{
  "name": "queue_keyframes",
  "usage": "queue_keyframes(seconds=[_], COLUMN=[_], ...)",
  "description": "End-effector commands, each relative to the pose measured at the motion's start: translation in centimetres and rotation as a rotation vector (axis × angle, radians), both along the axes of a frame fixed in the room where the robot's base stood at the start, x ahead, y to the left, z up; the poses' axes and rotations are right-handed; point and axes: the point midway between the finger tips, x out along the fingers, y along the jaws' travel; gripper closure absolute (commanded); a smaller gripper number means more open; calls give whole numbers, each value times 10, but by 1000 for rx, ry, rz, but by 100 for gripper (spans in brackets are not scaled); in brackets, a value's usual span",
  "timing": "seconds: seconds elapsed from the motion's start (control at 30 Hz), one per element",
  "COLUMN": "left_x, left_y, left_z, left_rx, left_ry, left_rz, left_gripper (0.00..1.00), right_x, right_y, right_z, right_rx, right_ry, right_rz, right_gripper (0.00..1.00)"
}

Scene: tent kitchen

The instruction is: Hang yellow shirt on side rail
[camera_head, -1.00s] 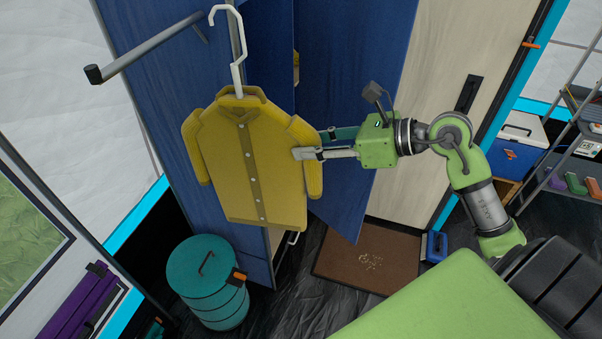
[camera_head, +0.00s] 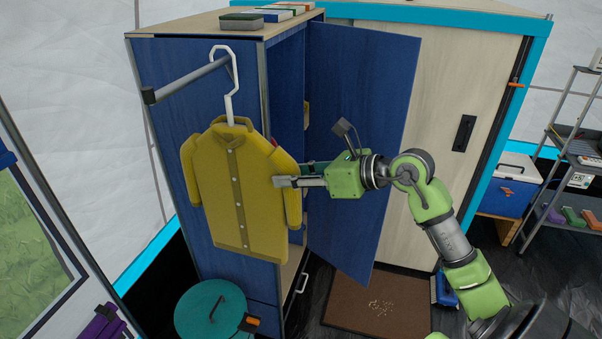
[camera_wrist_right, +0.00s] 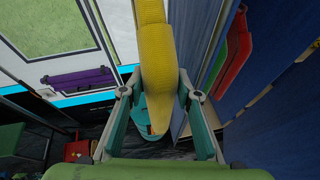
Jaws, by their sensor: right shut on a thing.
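The yellow shirt (camera_head: 235,190) hangs buttoned on a white hanger (camera_head: 229,105) in front of the blue wardrobe's side. The hanger's hook overlaps the dark side rail (camera_head: 185,82) near its wardrobe end and looks looped over it; whether it bears on the rail I cannot tell. My right gripper (camera_head: 284,182) is shut on the shirt's sleeve at the right of the picture. In the right wrist view the yellow sleeve (camera_wrist_right: 156,60) runs between the two fingers (camera_wrist_right: 158,97). My left gripper is not in view.
The wardrobe's blue door (camera_head: 362,130) stands open behind my right gripper. A teal drum (camera_head: 205,305) stands on the floor below the shirt. A brown mat (camera_head: 345,312) lies before the cream door. Shelves (camera_head: 570,160) stand at the far right.

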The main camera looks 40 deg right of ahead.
Motion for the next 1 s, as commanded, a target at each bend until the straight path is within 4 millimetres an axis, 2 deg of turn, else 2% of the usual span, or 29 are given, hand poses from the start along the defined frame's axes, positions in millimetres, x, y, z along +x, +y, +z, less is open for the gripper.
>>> queue_keyframes(seconds=[0.23, 0.7, 0.8, 1.0], left_x=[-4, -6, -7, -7], left_y=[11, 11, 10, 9], left_z=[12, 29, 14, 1], left_rx=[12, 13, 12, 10], left_ry=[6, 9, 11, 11], left_rz=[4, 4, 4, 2], left_gripper=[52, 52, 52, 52], right_x=[16, 46, 45, 45], right_y=[13, 37, 36, 35], right_z=[4, 4, -12, -26], right_rx=[2, 2, -1, 0], right_ry=[-4, -4, -3, -4], right_rz=[0, 0, 1, 0], right_gripper=[100, 100, 100, 100])
